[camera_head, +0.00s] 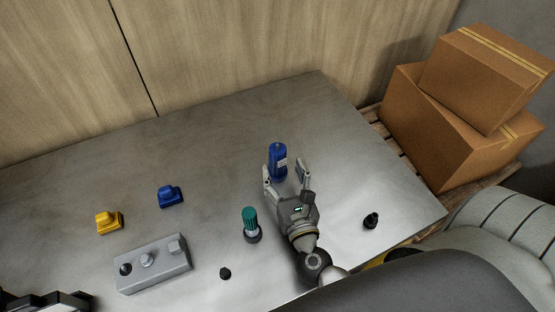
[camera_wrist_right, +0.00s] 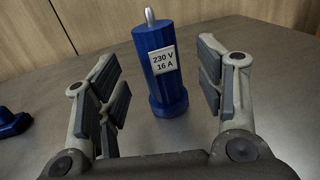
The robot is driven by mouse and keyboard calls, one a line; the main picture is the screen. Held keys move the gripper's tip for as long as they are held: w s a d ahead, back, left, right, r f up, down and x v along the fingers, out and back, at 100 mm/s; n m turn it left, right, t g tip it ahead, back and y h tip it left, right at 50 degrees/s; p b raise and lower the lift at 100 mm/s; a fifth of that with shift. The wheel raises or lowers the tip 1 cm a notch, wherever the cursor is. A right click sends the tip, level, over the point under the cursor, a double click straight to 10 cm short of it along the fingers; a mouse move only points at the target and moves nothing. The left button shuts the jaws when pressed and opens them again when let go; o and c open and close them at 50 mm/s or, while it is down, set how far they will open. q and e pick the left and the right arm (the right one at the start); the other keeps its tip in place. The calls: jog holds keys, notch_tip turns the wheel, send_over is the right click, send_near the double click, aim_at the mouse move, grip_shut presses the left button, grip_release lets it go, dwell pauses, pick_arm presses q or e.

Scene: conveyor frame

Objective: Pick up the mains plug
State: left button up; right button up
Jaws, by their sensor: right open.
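The mains plug (camera_head: 277,155) is a blue upright cylinder standing on the grey metal table. In the right wrist view the plug (camera_wrist_right: 161,88) has a metal pin on top and a white label reading 230 V 16 A. My right gripper (camera_head: 285,172) is open, its fingers pointing at the plug. In the wrist view the plug stands between the two fingers (camera_wrist_right: 160,75) and a little beyond them, with gaps on both sides. A dark part of what looks like my left gripper (camera_head: 45,302) shows at the lower left corner; its fingers cannot be made out.
A green-topped connector (camera_head: 250,222) stands close left of my right gripper. A grey socket box (camera_head: 153,264), yellow block (camera_head: 109,222) and blue block (camera_head: 170,196) lie further left. Small black parts (camera_head: 371,221) (camera_head: 225,273) lie near the front. Cardboard boxes (camera_head: 440,130) stand beyond the right edge.

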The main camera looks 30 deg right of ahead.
aim_at(280, 163)
jog(key=p+x, duration=0.2)
jog(key=x, duration=0.3)
jog(key=shift+w+r, duration=0.1)
jog(key=shift+w, duration=0.25)
jog(key=shift+c, duration=0.2)
jog(key=c, duration=1.2)
